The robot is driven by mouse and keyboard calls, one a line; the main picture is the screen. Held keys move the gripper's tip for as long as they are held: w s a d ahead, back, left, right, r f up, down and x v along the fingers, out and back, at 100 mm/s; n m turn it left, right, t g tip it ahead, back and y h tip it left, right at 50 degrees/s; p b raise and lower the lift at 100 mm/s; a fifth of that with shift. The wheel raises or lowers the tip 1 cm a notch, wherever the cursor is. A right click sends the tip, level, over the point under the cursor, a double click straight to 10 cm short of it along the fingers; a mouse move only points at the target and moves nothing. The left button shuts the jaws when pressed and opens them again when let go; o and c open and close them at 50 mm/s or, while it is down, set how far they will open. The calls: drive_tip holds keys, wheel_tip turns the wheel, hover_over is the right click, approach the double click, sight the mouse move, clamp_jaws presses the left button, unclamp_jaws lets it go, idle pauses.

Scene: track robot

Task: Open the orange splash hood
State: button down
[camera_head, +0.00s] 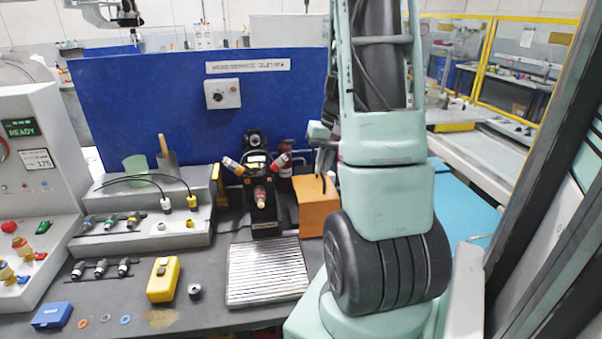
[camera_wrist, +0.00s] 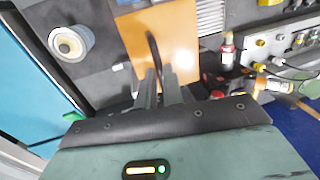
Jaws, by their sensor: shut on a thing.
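The orange splash hood (camera_head: 316,208) stands on the bench right of the black machine, partly hidden by my arm. In the wrist view its orange face (camera_wrist: 178,42) is at top centre, with a thin dark curved handle (camera_wrist: 152,45) on it. My gripper (camera_wrist: 158,76) is closed at the near end of this handle, its two fingers close together. The fingers hide the exact contact. In the head view my gripper (camera_head: 323,160) is just above the hood and largely blends with the arm. The hood looks closed and box-like.
A black machine (camera_head: 262,190) with red and yellow parts stands left of the hood. A ribbed metal plate (camera_head: 267,272) lies in front. A yellow box (camera_head: 163,279) and small parts are further left. A blue panel (camera_head: 150,105) stands behind.

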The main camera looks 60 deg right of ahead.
drive_tip(key=shift+s+d, duration=0.7)
drive_tip(key=shift+s, duration=0.05)
drive_tip(key=c, duration=1.5)
unclamp_jaws()
drive_tip(key=s+r+b, duration=0.1)
drive_tip(key=r, duration=0.4)
drive_tip(key=d+r+b, duration=0.1)
drive_tip(key=r, duration=0.5)
drive_tip(key=s+d+r+b, duration=0.1)
drive_tip(key=r, duration=0.5)
drive_tip(key=shift+s+r, duration=0.1)
drive_tip(key=shift+s, duration=0.2)
